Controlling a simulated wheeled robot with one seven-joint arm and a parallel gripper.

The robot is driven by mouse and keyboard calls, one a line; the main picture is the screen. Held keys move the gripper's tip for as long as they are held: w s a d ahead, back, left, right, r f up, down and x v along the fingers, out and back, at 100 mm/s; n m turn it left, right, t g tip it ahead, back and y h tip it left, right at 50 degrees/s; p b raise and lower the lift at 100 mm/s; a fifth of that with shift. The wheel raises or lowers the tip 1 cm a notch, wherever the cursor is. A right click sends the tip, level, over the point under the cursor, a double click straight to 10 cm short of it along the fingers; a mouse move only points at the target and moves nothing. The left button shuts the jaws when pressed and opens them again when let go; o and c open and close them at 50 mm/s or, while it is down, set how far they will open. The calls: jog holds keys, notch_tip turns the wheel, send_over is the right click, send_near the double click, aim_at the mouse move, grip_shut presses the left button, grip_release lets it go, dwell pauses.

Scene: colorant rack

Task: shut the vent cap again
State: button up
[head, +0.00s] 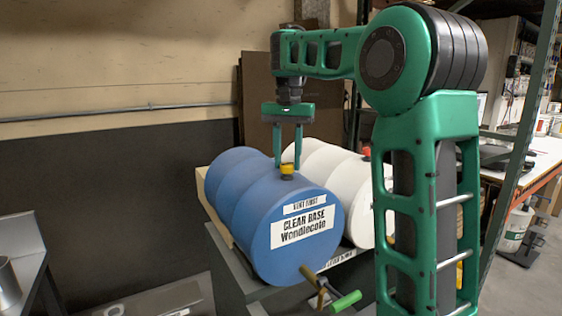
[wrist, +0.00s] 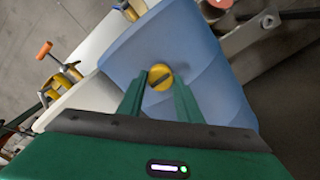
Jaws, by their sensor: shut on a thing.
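The blue drum (head: 245,205) lies on its side, its front labelled "VENT FIRST" and "CLEAR BASE Wondlecote". The yellow vent cap (head: 287,169) is on top of it near the front end. My gripper (head: 288,166) reaches straight down from above, shut on the cap with one finger on each side.
A white drum (head: 325,172) with a red cap (head: 366,152) lies close at the right of the blue one. A brass tap with a green handle (head: 345,301) sticks out below the blue drum's front. A metal bench (head: 28,262) stands at left. The space above the drums is clear.

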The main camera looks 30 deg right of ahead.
aim_at(287, 164)
jog(key=o, duration=1)
jog(key=shift+a, duration=0.25)
jog(key=shift+o, duration=0.2)
jog(key=shift+d, duration=0.1)
jog(key=shift+r, duration=0.15)
notch_tip(287, 164, up, 10)
jog(key=shift+r, duration=0.2)
jog(key=s+d+f+n, duration=0.1)
jog(key=s+f+n, duration=0.1)
jog(key=s+f, duration=3)
jog(key=shift+s+n, duration=0.4)
jog(key=shift+s, duration=0.1)
